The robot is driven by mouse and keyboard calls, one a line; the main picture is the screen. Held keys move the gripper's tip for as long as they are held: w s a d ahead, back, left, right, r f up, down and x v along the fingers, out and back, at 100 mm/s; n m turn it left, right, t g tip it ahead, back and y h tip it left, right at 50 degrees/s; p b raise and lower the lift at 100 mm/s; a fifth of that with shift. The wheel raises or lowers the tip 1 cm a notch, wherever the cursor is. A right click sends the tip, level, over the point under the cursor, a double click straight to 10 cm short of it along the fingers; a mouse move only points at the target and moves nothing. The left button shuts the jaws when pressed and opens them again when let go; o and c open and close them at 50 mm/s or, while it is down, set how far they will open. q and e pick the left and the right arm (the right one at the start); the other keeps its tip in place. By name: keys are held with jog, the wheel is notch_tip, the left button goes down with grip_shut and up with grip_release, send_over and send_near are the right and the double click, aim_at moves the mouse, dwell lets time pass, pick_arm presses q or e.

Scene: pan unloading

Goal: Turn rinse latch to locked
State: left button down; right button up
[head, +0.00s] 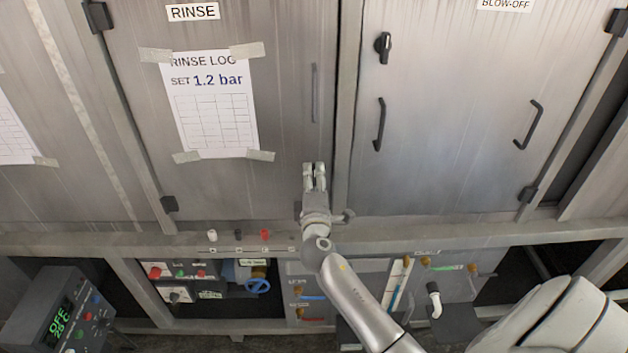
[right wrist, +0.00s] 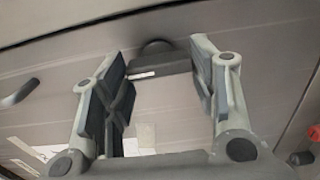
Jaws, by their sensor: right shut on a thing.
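The rinse door (head: 275,130) is a grey metal panel with a "RINSE" label (head: 193,12) at its top. My right gripper (head: 314,168) is at its lower right part, fingers toward the panel. In the head view the gripper hides the rinse latch. In the right wrist view the latch (right wrist: 155,60) is a dark piece with a rounded hub, lying between the fingertips of my right gripper (right wrist: 160,75). The gripper is shut on it. I cannot tell whether the latch stands at locked. My left gripper is out of view.
A taped log sheet (head: 213,115) and a slim vertical handle (head: 315,92) are on the rinse door. The blow-off door to the right has a black latch (head: 383,46) and black handles (head: 379,124). A ledge (head: 130,242) runs below, with valves and a control box (head: 62,315).

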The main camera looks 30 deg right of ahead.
jog(key=shift+c, duration=0.2)
jog(key=o, duration=1)
jog(key=shift+o, duration=0.2)
jog(key=v, duration=1.2)
jog(key=shift+f, duration=0.1)
